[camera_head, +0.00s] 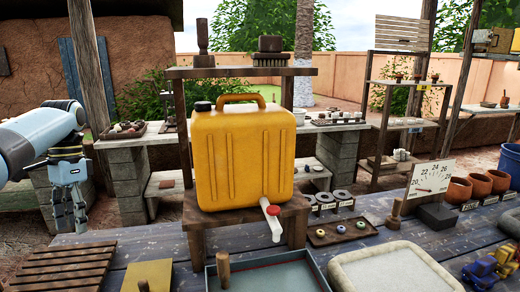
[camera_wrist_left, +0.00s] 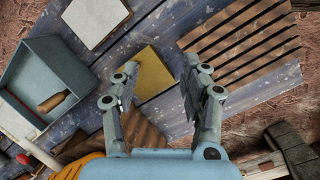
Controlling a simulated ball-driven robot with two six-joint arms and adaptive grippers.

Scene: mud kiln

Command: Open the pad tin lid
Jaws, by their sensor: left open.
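My left gripper (camera_head: 68,212) hangs at the left of the head view, fingers down, open and empty, left of the bench. In the left wrist view its two fingers (camera_wrist_left: 160,72) are spread apart with nothing between them. A flat yellow square (camera_head: 150,275) lies on the blue plank bench; it also shows beyond the fingers in the left wrist view (camera_wrist_left: 153,72). I cannot tell whether it is the pad tin, and I see no clear tin lid or hinge. My right gripper is not in view.
A big yellow jerrycan (camera_head: 240,155) with a red-and-white tap stands on a wooden stand. A slatted wooden rack (camera_head: 65,268) lies left of the yellow square. A blue-grey tray (camera_head: 318,262) and a pale, rimmed tray (camera_head: 395,262) lie to its right. Bare planks (camera_head: 130,240) show behind.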

